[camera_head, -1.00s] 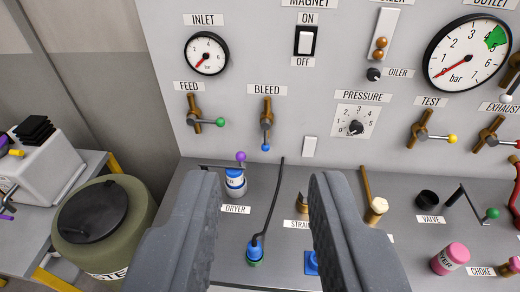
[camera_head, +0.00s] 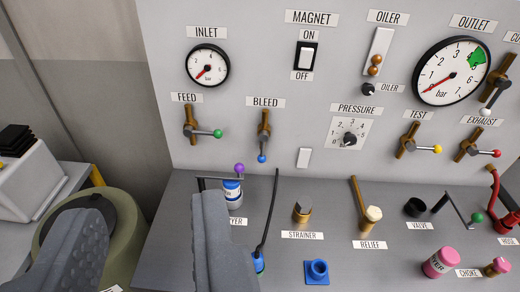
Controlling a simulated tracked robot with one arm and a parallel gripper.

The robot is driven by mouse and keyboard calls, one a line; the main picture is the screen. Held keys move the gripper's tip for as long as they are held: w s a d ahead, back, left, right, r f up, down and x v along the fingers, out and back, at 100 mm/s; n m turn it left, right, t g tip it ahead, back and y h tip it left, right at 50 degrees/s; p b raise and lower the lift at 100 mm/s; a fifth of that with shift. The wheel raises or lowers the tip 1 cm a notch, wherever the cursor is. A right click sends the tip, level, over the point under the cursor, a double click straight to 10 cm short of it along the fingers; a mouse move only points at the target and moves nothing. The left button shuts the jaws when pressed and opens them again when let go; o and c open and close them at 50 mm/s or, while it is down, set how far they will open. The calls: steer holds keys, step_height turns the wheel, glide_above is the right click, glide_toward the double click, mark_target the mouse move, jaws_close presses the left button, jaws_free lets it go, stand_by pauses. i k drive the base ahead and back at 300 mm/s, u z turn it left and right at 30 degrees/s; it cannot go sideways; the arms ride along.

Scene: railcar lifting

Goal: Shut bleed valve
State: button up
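The bleed valve (camera_head: 264,133) is a brass body on the grey panel, under the BLEED label (camera_head: 265,102). Its short lever points straight down and ends in a blue knob (camera_head: 262,159). My gripper (camera_head: 148,208) shows as two dark grey fingers at the lower left, wide apart and empty. It is below and left of the bleed valve in the picture, and not touching it. The right finger hides part of the dryer (camera_head: 232,190) and its label. The left finger covers part of a green drum (camera_head: 125,225).
The feed valve (camera_head: 190,127), with a green-knobbed lever pointing right, is just left of the bleed valve. A purple knob (camera_head: 239,168) and a thin black rod (camera_head: 273,205) rise below it. A strainer (camera_head: 302,211) and relief lever (camera_head: 365,200) stand right.

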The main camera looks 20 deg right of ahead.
mark_target(263, 135)
steer(key=u, duration=0.05)
steer(key=i, duration=1)
steer(key=z, duration=0.05)
